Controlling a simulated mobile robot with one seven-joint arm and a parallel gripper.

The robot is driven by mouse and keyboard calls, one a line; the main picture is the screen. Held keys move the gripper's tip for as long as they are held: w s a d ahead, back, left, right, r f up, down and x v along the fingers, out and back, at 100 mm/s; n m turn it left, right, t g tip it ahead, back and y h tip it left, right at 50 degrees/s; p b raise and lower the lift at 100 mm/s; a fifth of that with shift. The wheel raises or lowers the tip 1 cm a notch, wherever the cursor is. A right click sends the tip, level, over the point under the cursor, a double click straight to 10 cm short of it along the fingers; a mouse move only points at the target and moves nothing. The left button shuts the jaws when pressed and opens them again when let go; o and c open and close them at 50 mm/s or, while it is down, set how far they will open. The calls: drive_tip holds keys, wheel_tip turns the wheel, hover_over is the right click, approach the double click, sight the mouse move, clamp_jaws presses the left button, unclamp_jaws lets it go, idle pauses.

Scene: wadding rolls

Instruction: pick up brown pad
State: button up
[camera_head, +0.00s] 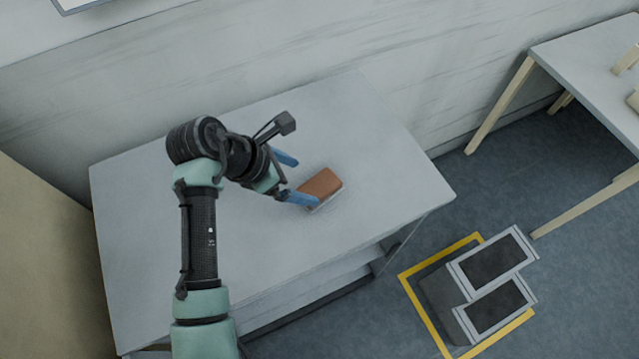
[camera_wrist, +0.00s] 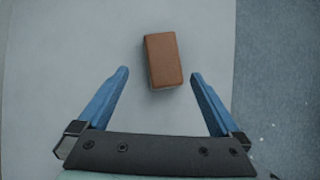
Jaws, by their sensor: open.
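The brown pad (camera_head: 322,184) is a small block with a brown top and a pale lower layer. It lies on the grey table (camera_head: 290,245), right of the table's middle in the head view. In the wrist view the brown pad (camera_wrist: 162,60) is ahead of my gripper (camera_wrist: 158,75), its near end close to the line between the blue fingertips. My gripper also shows in the head view (camera_head: 307,180). It is open and empty, with the fingers spread wider than the pad. I cannot tell the exact height of the fingertips above the table.
A white wall (camera_head: 240,60) runs behind the table. The tabletop around the pad is clear. On the floor at right, two grey-framed dark boxes (camera_head: 492,262) stand inside a yellow outline (camera_head: 424,310). Another table (camera_head: 585,60) with wooden legs is at the upper right.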

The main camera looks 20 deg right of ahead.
sight(316, 187)
drive_tip(key=shift+s+p+x, duration=0.1)
drive_tip(key=shift+p+x, duration=0.3)
drive_tip(key=shift+x, duration=1.05)
drive_tip(key=shift+s+p+x, duration=0.15)
drive_tip(key=shift+p+x, duration=0.2)
drive_tip(key=shift+x, duration=1.15)
drive_tip(key=c, duration=1.4)
drive_tip(key=shift+o, duration=0.2)
drive_tip(key=shift+r, duration=0.1)
